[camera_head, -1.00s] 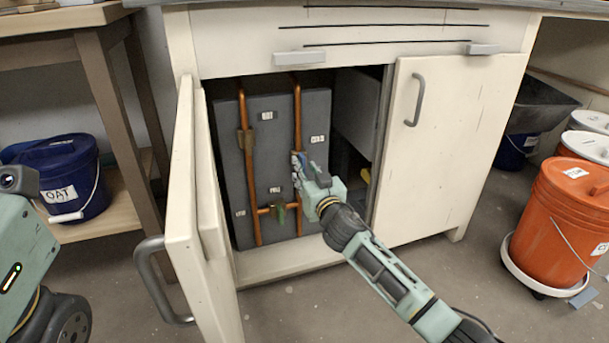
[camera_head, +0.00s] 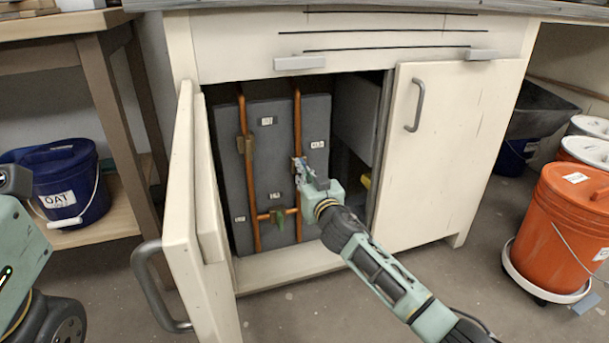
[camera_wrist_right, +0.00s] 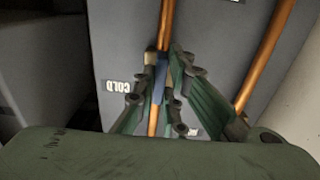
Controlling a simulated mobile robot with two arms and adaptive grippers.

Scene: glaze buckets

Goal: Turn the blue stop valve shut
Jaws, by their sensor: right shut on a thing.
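The blue stop valve shows as a small blue handle (camera_wrist_right: 159,82) on a copper pipe in the right wrist view, beside a label reading COLD. My right gripper (camera_wrist_right: 157,92) has its fingers on both sides of the blue handle and is shut on it. In the head view, my right gripper (camera_head: 301,166) reaches into the open cabinet at the right copper pipe (camera_head: 297,115) and hides most of the valve. My left arm shows at the left edge of the head view, but its fingers are out of view.
The open cabinet door (camera_head: 198,230) stands left of my right arm. The closed door (camera_head: 440,150) is on the right. A blue bucket (camera_head: 75,185) and an orange bucket (camera_head: 560,225) stand to either side.

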